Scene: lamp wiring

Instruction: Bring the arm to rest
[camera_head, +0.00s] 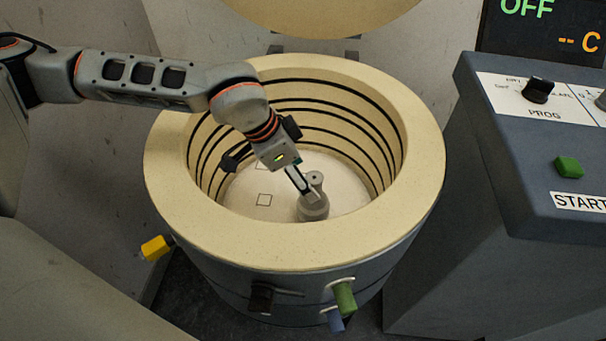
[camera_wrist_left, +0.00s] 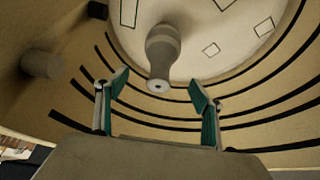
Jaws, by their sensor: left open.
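My left arm comes in from the left over the kiln (camera_head: 172,190), and my left gripper (camera_head: 306,187) reaches down inside it. The gripper is open, with its two green-lined fingers apart in the left wrist view (camera_wrist_left: 160,86). A grey bottle-shaped piece (camera_head: 314,207) stands upright on the pale kiln floor, close to the fingertips. In the left wrist view the piece (camera_wrist_left: 162,48) shows ahead of and between the fingers, with its mouth towards the camera. I cannot tell whether a finger touches it. My right gripper is not in view.
The kiln's open lid (camera_head: 325,12) stands behind. Dark grooves ring the inner wall, and outlined squares mark the floor. A control box (camera_head: 530,180) with a green START button (camera_head: 568,167) stands at the right; its display reads OFF. A yellow plug (camera_head: 157,247) sticks out at the left.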

